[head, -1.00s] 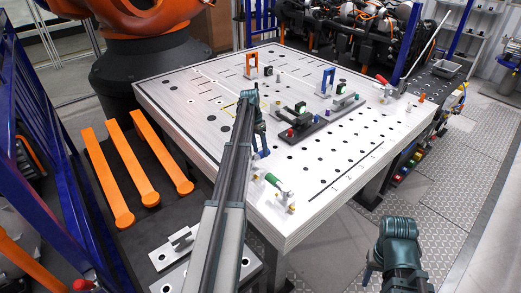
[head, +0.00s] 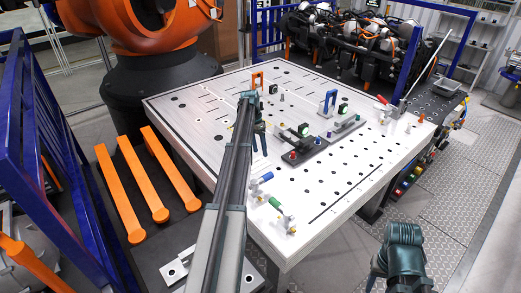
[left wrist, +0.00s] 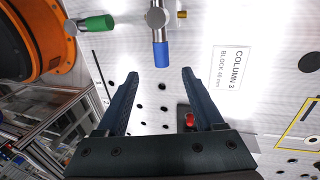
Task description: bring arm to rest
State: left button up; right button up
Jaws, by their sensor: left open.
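My left arm runs up from the bottom middle of the head view. Its gripper (head: 257,145) hangs over the perforated worktable (head: 215,105). In the left wrist view the two dark fingers of this gripper (left wrist: 160,85) stand apart with nothing between them. The blue-handled clamp (head: 265,177) is just nearer than the gripper in the head view; its blue handle (left wrist: 160,52) lies beyond the fingertips in the wrist view. My right arm's end (head: 400,255) shows at the bottom right, away from the table; its fingers are too unclear to judge.
A green-handled clamp (head: 274,203) stands near the table's front corner. Dark fixtures (head: 303,142) and blue (head: 328,102) and orange (head: 257,79) arches stand on the table. Orange bars (head: 145,190) and a blue fence (head: 60,130) lie left.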

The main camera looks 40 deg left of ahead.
dwell(0.4)
pick_arm(q)
jog(key=s+d+f+y+b, duration=0.1)
jog(key=s+d+f+b, duration=0.25)
jog(key=d, duration=0.55)
jog(key=s+d+f+b, duration=0.2)
jog(key=d+f+b, duration=0.2)
jog(key=d, duration=0.6)
jog(key=s+d+f+y+b, duration=0.1)
jog(key=s+d+f+b, duration=0.25)
jog(key=d, duration=0.55)
jog(key=s+d+f+y+b, duration=0.1)
jog(key=s+d+f+b, duration=0.4)
jog(key=s+d, duration=0.4)
jog(key=s+d+f+y+b, duration=0.1)
jog(key=s+d+f+b, duration=0.5)
jog(key=s+d, duration=0.4)
jog(key=shift+s+d+f+m+t, duration=0.3)
jog(key=shift+s+f, duration=0.2)
jog(key=shift+s, duration=0.3)
